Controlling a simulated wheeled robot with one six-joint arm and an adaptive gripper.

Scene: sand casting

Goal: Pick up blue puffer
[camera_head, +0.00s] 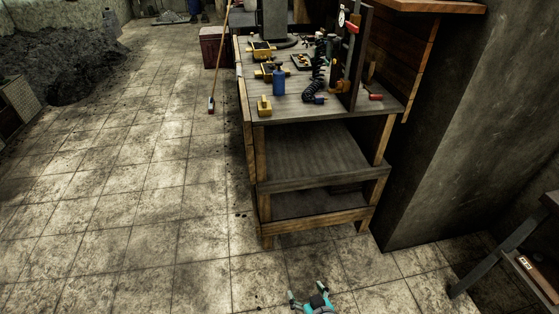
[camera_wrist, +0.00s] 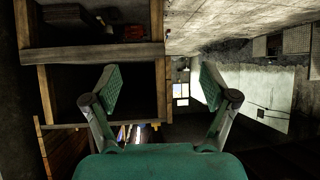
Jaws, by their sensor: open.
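The blue puffer (camera_head: 278,83) stands upright on the wooden workbench top (camera_head: 340,112), near its front left part. It looks like a small blue bottle with a narrow dark top. My gripper (camera_head: 307,293) is low at the bottom edge of the head view, in front of the bench and well away from the puffer. Its two green-padded fingers are spread wide and empty in the wrist view (camera_wrist: 159,82). I cannot make out the puffer in the wrist view.
A yellow block (camera_head: 264,105) stands just left of the puffer, with yellow tools behind. A dark coiled hose (camera_head: 319,70) lies to its right. A long-handled tool (camera_head: 219,55) leans at the bench's left. Tiled floor on the left is open; a concrete pillar (camera_head: 470,120) stands right.

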